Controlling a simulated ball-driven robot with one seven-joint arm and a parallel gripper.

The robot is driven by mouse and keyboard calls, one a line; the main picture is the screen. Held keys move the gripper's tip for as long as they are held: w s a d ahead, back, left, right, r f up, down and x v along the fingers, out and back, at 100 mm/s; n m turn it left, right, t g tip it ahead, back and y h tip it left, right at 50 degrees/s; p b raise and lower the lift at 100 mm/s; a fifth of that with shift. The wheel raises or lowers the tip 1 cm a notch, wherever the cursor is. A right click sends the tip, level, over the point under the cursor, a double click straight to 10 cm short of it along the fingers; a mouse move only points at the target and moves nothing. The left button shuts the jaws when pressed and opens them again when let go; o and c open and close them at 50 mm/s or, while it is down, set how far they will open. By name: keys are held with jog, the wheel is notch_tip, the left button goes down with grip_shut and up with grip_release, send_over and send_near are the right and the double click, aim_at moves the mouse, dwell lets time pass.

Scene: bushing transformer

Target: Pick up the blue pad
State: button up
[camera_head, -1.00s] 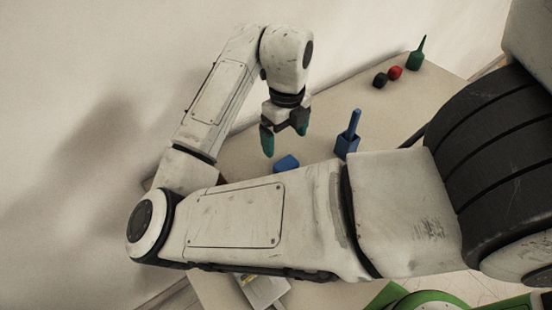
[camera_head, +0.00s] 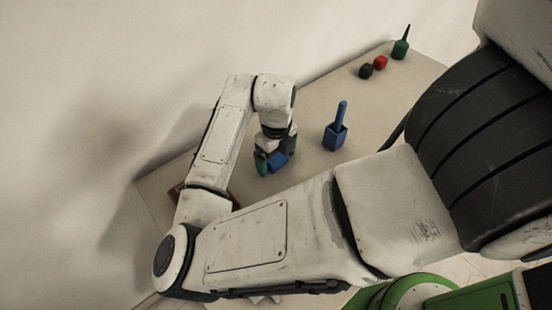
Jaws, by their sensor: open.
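The blue pad (camera_head: 278,160) lies on the table, partly hidden by my gripper. My gripper (camera_head: 270,164) has come down at the pad, with its teal fingers open. One teal finger shows at the left of the pad; the other finger is mostly hidden. I cannot tell whether the fingers touch the pad.
A blue holder with an upright blue handle (camera_head: 336,133) stands on the table (camera_head: 308,109) to the right of my gripper. A dark ball-like piece (camera_head: 366,71), a red one (camera_head: 380,62) and a green bottle with a spout (camera_head: 401,46) stand farther back. The table between is clear.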

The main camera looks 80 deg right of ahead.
jog(key=c, duration=1)
jog(key=shift+r, duration=0.8)
jog(key=shift+s+a+r, duration=1.55)
jog(key=shift+a+r, duration=0.2)
jog(key=shift+r, duration=0.15)
jog(key=shift+s+a+r, duration=1.6)
jog(key=shift+a+r, duration=0.1)
jog(key=shift+r, duration=0.2)
jog(key=shift+s+a+r, duration=1.55)
jog(key=shift+a+r, duration=0.2)
jog(key=shift+r, duration=0.15)
